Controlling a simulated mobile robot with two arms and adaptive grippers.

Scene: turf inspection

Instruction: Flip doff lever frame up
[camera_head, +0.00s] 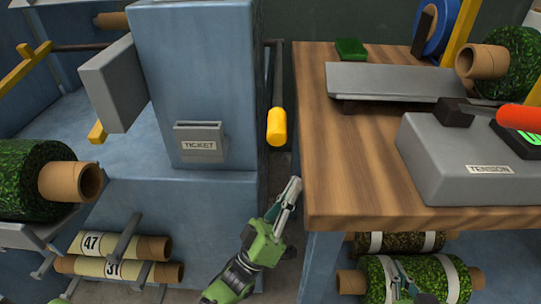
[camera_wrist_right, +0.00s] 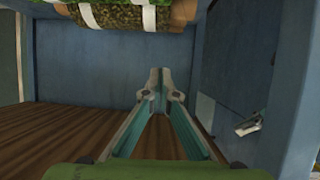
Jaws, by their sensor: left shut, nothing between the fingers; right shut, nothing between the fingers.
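A lever with a grey rod and a yellow grip (camera_head: 277,127) hangs down at the right side of the blue machine frame (camera_head: 205,80); it looks like the doff lever. My left gripper (camera_head: 294,185) is shut and empty, below and slightly right of the yellow grip, apart from it. My right gripper (camera_head: 404,287) is low at the right, in front of the strapped turf rolls beneath the bench. In the right wrist view, my right gripper (camera_wrist_right: 158,75) has its fingers together with nothing between them.
A wooden bench (camera_head: 330,150) edges the right side, with a grey tension box (camera_head: 425,165) on it. Strapped turf rolls (camera_head: 430,275) lie beneath. A ticket holder (camera_head: 199,140) sits on the machine's front. A narrow gap separates machine and bench.

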